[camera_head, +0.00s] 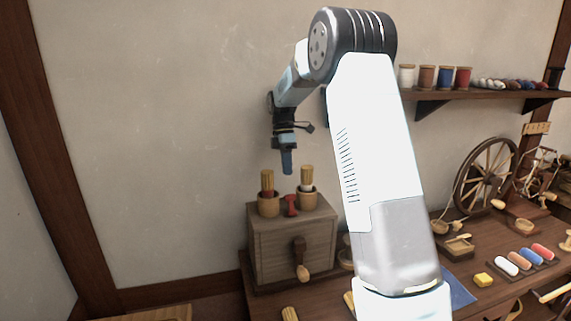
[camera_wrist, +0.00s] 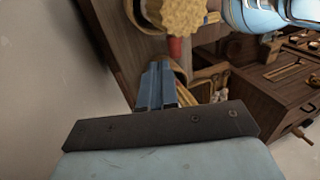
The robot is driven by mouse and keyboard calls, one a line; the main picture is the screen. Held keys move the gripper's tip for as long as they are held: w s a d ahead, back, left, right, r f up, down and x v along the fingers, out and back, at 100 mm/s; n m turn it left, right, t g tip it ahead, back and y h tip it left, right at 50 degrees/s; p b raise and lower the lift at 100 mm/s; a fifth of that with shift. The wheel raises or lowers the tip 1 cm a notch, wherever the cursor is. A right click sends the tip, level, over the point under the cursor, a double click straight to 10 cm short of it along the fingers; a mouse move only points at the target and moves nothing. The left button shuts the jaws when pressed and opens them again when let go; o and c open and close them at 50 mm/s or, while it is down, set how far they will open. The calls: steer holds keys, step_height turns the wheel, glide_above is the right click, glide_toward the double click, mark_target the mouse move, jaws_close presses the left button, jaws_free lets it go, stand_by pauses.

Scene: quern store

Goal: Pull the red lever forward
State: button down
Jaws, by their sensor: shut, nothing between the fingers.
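A small red lever (camera_head: 291,205) stands on top of a grey-brown wooden box (camera_head: 275,243), between two wooden cups. My gripper (camera_head: 287,168) is shut and empty, pointing down above the box, a little above and apart from the lever. In the wrist view its blue fingers (camera_wrist: 157,85) are together. A straw-coloured bundle end (camera_wrist: 180,14) is close beyond them, with something red (camera_wrist: 174,48) below it. I cannot tell whether that red is the lever or the bundle's band.
The left cup (camera_head: 268,208) and right cup (camera_head: 307,199) hold upright bundles close beside the lever. A crank handle (camera_head: 301,260) juts from the box's front. A wall shelf (camera_head: 470,98) with spools is at the right, above a cluttered table (camera_head: 490,245).

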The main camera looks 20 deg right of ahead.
mark_target(291, 205)
steer(key=shift+x, duration=3.2)
steer(key=shift+a, duration=0.15)
steer(key=shift+d+r, duration=0.1)
steer(key=shift+d, duration=0.15)
steer(key=shift+s+r+t, duration=0.1)
steer(key=shift+s+t, duration=0.05)
steer(key=shift+t, duration=0.15)
